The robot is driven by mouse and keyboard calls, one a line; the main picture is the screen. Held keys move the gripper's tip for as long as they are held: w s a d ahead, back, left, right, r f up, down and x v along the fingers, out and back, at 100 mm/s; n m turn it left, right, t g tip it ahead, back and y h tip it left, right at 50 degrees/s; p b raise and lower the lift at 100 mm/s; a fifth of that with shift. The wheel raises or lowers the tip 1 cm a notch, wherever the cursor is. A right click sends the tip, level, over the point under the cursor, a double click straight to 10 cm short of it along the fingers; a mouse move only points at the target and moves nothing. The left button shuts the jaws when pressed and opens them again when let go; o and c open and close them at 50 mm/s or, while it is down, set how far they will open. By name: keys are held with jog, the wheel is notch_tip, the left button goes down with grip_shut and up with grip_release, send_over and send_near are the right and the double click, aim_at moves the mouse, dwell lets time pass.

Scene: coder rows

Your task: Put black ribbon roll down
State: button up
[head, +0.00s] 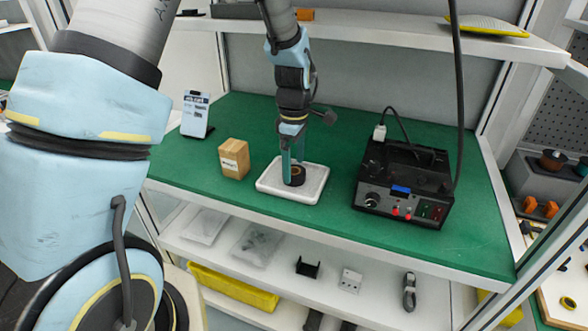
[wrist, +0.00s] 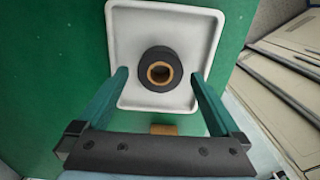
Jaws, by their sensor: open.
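The black ribbon roll (head: 297,178) with a tan core lies flat on a white tray (head: 268,187) on the green work surface. In the wrist view the roll (wrist: 144,68) sits near the middle of the tray (wrist: 207,40), its core facing the camera. My gripper (head: 293,165) is directly over the tray at the roll. In the wrist view my gripper (wrist: 160,85) is open, with one finger on each side of the roll and visible gaps between fingers and roll. The head view hides part of the roll behind a finger.
A cardboard box (head: 234,158) stands left of the tray, and a labelled card stand (head: 195,114) behind it. A black coder machine (head: 404,180) with a cable stands to the right. A shelf (head: 380,32) runs above the back.

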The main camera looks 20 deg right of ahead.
notch_tip(320, 180, up, 10)
jog(key=b, duration=0.2)
jog(key=s+a+f+m, duration=0.1)
jog(key=a+m, duration=0.4)
jog(key=a, duration=1)
jog(key=s+a+f+m+t, duration=0.1)
jog(key=a+m, duration=0.4)
jog(key=a, duration=1)
jog(key=s+f, duration=0.1)
jog(key=s, duration=0.1)
jog(key=shift+s+m+t, duration=0.3)
jog(key=shift+s, duration=0.1)
jog(key=shift+c, duration=0.3)
